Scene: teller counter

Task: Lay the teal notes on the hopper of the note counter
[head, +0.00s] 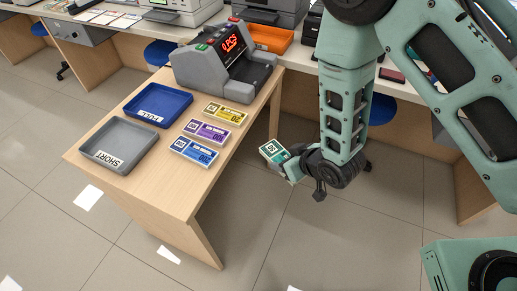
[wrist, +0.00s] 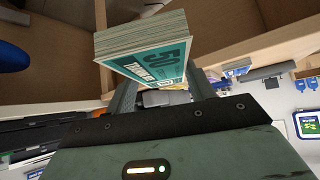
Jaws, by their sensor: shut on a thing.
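The teal notes (head: 273,151) are a thick banded stack held by my gripper (head: 291,166), off the right side of the wooden counter and clear of it. In the wrist view the stack (wrist: 148,48) stands out from between my fingers, its printed face and edge showing. My gripper is shut on it. The note counter (head: 225,62) is a grey machine with a red lit display at the counter's far end, up and left of my gripper. Its hopper (head: 249,73) is partly seen and looks empty.
Yellow notes (head: 226,113), purple notes (head: 206,131) and blue notes (head: 194,151) lie in a row on the wooden counter (head: 160,193). Left of them are a blue tray (head: 186,99) labelled FULL and a grey tray (head: 145,134) labelled SHORT. Open floor lies below my gripper.

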